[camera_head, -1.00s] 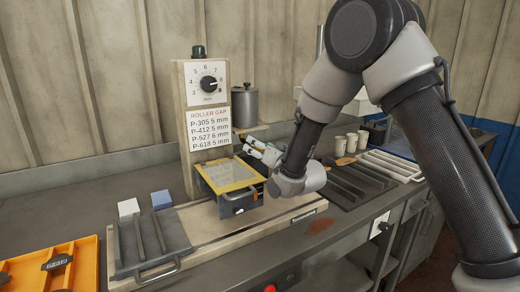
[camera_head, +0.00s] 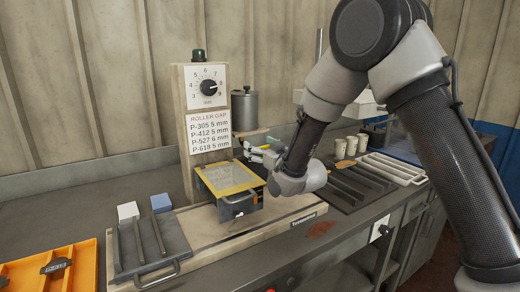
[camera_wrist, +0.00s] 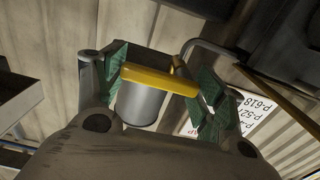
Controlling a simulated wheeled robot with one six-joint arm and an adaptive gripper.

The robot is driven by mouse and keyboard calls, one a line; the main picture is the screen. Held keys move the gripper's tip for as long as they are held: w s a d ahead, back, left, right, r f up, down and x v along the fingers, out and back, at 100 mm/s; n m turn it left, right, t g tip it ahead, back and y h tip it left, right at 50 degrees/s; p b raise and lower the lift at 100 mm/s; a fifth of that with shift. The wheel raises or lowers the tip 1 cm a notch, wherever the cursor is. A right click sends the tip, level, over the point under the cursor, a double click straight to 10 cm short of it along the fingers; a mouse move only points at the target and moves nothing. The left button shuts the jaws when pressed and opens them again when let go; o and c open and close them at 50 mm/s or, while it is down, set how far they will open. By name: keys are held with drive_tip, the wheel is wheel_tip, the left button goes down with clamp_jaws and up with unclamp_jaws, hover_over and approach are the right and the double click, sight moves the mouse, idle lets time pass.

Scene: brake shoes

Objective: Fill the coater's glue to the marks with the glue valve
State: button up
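The coater (camera_head: 229,180) is a box with a yellow-framed top in front of the dial post. Its glue level and marks are too small to read. A grey metal pot (camera_head: 244,112) stands on a small shelf behind it. My gripper (camera_head: 257,152) is just right of the coater, below the pot. In the wrist view my gripper (camera_wrist: 163,84) has its green-padded fingers spread apart. A yellow bar (camera_wrist: 160,80), likely the glue valve's handle, lies between them, with the pot (camera_wrist: 140,105) behind it. The fingers look apart on either side of the bar; contact is unclear.
The post carries a dial (camera_head: 208,88) and a roller gap sign (camera_head: 209,132). A dark tray (camera_head: 150,248) lies left of the coater, an orange tray (camera_head: 85,268) farther left. Several cups (camera_head: 340,148) and a white rack (camera_head: 395,167) stand right of my arm.

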drive_tip(key=shift+o, duration=1.3)
drive_tip(key=v, duration=1.2)
